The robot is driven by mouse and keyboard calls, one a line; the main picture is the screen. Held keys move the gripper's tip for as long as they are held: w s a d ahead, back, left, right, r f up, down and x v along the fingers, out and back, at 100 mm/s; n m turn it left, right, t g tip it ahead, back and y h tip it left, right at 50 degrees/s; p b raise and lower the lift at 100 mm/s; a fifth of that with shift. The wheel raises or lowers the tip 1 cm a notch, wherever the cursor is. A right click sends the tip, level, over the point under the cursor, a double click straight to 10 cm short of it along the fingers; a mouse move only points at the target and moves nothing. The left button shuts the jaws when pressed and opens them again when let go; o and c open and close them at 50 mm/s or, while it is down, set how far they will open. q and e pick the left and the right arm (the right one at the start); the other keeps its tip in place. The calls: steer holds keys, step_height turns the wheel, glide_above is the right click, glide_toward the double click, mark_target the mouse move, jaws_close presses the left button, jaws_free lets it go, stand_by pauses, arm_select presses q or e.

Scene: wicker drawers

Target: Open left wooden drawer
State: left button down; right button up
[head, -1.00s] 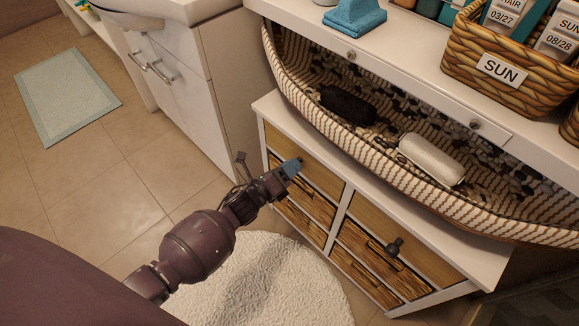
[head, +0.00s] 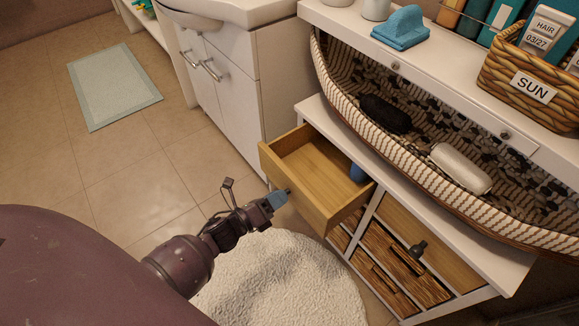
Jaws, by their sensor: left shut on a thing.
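The left wooden drawer (head: 302,171) is the upper left one in the white cabinet. It is pulled well out, and its light wood inside shows. A blue thing (head: 357,173) lies at its back, partly hidden under the cabinet top. My left gripper (head: 280,198) is at the drawer's front face and is shut on its knob, which is mostly hidden by the fingers. The right wooden drawer (head: 425,237) is closed, with a dark knob (head: 418,249) on its front. My right gripper is not in view.
Wicker drawers (head: 390,265) sit below. A long woven basket (head: 350,112) with a black and a white roll stands on the cabinet top (head: 510,262). A white rug (head: 262,285) lies in front. A white sink cabinet (head: 232,105) stands to the left.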

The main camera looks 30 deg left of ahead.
arm_select(q)
steer(key=shift+v, duration=1.25)
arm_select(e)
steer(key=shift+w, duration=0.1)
arm_select(q)
steer(key=c, duration=0.8)
jaws_free()
steer(key=shift+s, duration=0.1)
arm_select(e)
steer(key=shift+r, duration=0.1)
arm_select(q)
steer(key=p+v, duration=0.1)
steer(key=v, duration=0.9)
steer(key=shift+s+a, duration=0.15)
steer(key=shift+s, duration=0.15)
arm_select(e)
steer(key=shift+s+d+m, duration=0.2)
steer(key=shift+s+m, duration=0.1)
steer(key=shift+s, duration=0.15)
